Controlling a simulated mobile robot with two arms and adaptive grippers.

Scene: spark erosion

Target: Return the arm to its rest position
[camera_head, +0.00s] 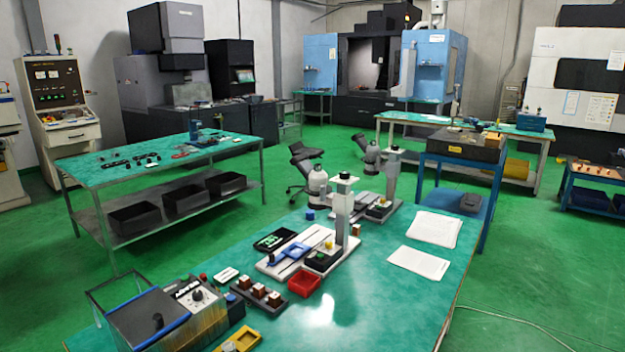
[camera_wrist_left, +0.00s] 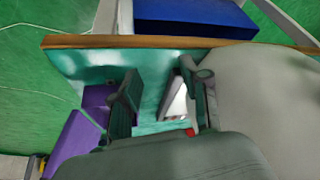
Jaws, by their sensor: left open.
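My left gripper (camera_wrist_left: 160,98) shows in the left wrist view. Its two dark fingers are apart, with nothing held between them. Beyond the fingers lie a teal tabletop (camera_wrist_left: 92,62) with a wooden edge and a white patch beside the right finger. A small red spot (camera_wrist_left: 190,132) shows low between the fingers; I cannot tell what it is. Neither of my grippers shows in the head view, and my right gripper is in no view.
The near teal bench (camera_head: 375,306) holds a power unit (camera_head: 165,312), a red tray (camera_head: 304,284), two stand instruments (camera_head: 342,215) and paper sheets (camera_head: 418,262). Purple blocks (camera_wrist_left: 78,145) and a blue box (camera_wrist_left: 195,17) show in the wrist view.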

